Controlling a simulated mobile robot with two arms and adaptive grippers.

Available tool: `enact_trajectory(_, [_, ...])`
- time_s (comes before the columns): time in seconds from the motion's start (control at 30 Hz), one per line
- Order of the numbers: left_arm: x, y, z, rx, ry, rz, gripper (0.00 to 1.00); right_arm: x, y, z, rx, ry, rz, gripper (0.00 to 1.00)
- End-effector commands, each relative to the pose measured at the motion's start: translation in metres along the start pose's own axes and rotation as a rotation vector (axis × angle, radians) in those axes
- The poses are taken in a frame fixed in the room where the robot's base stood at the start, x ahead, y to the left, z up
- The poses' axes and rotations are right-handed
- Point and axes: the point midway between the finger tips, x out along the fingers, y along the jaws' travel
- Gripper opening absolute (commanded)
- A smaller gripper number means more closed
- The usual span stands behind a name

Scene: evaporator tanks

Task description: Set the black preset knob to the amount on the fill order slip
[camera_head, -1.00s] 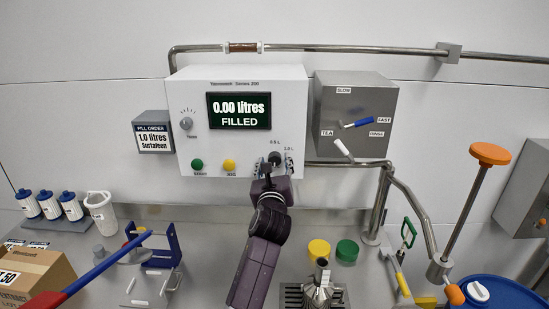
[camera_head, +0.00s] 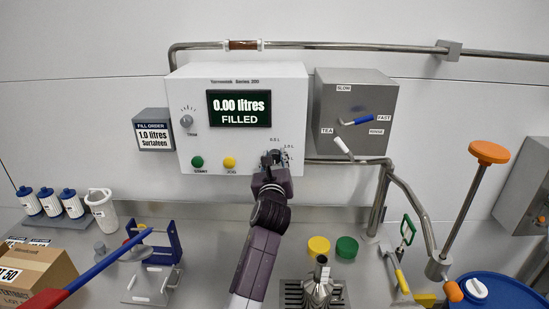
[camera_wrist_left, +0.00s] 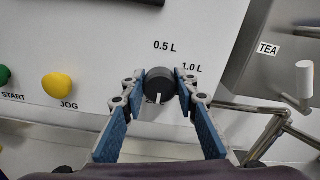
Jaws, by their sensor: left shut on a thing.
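The black preset knob (camera_wrist_left: 160,86) sits on the white filler panel (camera_head: 292,95), with "0.5 L" printed above it and "1.0 L" to its upper right. A white mark shows on the knob's lower side in the left wrist view. My left gripper (camera_head: 272,158) is shut on the knob, one finger on each side. In the head view the gripper hides most of the knob. The fill order slip (camera_head: 153,136) reads "1.0 litres Surtaleen". The display (camera_head: 239,108) reads "0.00 litres FILLED". My right gripper is not in view.
The green START button (camera_head: 197,162) and yellow JOG button (camera_head: 229,162) are left of my gripper. A trim knob (camera_head: 186,121) is above them. A grey box (camera_head: 345,90) with blue and white levers and a steel pipe (camera_head: 408,190) stand at the right.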

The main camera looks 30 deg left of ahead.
Motion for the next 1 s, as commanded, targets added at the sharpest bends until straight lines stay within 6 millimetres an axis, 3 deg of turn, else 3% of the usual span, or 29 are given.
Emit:
enact_trajectory(0.37, [0.0,0.0,0.001,-0.093,0.0,-0.001,0.03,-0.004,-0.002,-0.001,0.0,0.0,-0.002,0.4])
enact_trajectory(1.0, [0.0,0.002,-0.001,-0.659,0.0,0.0,0.03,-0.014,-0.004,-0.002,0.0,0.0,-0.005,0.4])
